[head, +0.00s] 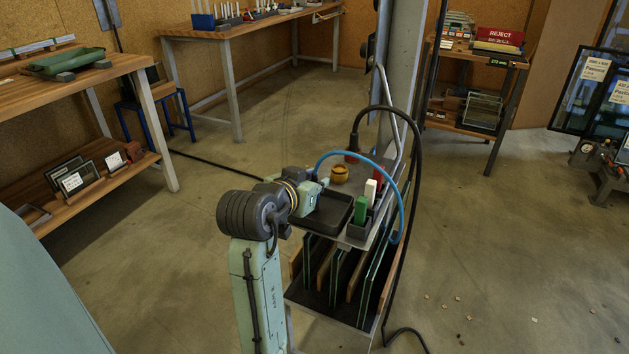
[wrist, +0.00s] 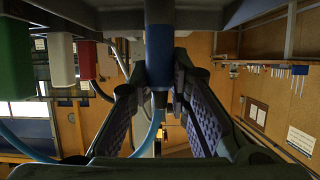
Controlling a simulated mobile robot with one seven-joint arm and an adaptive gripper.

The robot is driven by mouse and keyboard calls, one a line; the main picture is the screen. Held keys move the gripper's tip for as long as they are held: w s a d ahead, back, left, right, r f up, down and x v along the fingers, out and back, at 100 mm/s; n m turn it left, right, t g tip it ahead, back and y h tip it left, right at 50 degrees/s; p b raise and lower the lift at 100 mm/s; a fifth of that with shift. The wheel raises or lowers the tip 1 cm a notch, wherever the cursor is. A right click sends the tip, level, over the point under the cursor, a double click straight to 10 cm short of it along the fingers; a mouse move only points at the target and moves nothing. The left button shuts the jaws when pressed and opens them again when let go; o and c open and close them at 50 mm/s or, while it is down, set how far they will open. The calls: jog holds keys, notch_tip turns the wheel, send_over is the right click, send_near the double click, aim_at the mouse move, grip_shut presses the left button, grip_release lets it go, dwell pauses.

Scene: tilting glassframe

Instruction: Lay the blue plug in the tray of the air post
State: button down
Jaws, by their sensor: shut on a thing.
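My gripper (head: 319,186) is above the far left edge of the black tray (head: 331,214) on the air post's shelf. In the wrist view my gripper (wrist: 160,92) has its two fingers closed in on the blue plug (wrist: 159,55). The plug is blue with a grey part above it and a dark lower end between the fingers. A blue hose (head: 386,165) arcs from my gripper over the shelf to the right. The plug itself is hidden or too small to make out in the head view. The tray looks empty.
Green (head: 360,209), white (head: 370,192) and red blocks stand right of the tray. A yellow-brown round piece (head: 339,173) sits behind it. The post's upright (head: 400,75) and a black cable (head: 419,150) rise beyond. Glass panes (head: 340,277) stand on the lower shelf.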

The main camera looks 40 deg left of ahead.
jog(key=c, duration=1.5)
grip_release()
